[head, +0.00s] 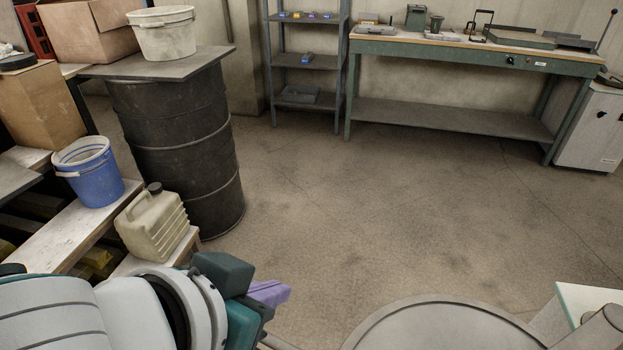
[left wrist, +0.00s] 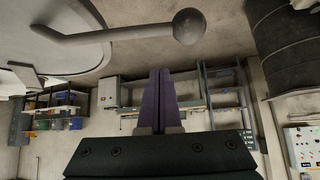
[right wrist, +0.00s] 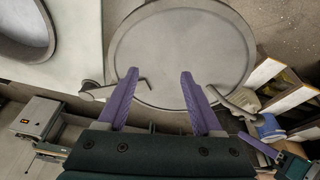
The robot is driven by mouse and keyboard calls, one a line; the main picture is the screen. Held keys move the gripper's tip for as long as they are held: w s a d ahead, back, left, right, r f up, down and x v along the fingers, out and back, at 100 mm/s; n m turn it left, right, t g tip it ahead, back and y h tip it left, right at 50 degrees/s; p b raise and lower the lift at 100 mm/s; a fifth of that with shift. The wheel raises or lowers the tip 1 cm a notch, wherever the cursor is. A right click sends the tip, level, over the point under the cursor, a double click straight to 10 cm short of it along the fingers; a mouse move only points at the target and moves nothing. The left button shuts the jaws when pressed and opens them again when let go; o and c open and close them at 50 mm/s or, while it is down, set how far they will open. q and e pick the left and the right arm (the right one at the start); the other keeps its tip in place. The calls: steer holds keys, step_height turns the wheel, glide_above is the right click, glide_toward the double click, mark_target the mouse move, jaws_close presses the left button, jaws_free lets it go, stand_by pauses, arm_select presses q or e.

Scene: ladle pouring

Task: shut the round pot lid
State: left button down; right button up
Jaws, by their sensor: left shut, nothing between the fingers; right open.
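The round grey lid (head: 440,328) shows at the bottom of the head view, cut off by the frame. In the right wrist view the flat, rimmed lid (right wrist: 180,52) lies beside a pale surface with a round pot opening (right wrist: 22,28), apart from that opening. A rod handle with a ball end (left wrist: 188,26) shows close by in the left wrist view. My left gripper (head: 272,292) is shut and empty, to the left of the lid. My right gripper (right wrist: 158,78) is open and empty, its purple fingers in front of the lid's lower part in its wrist view.
A black drum (head: 180,140), a blue bucket (head: 90,172) and a beige canister (head: 152,225) stand at the left. A green workbench (head: 450,50) and a shelf (head: 305,62) are at the back. The floor between is clear.

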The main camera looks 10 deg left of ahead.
arm_select(q)
steer(key=shift+s+a+f+p, duration=0.15)
steer(key=shift+s+f, duration=0.25)
steer(key=shift+f, duration=0.45)
steer(key=shift+s+a+f+p, duration=0.15)
steer(key=shift+s+f, duration=0.25)
steer(key=shift+f, duration=0.4)
steer(key=shift+s, duration=0.1)
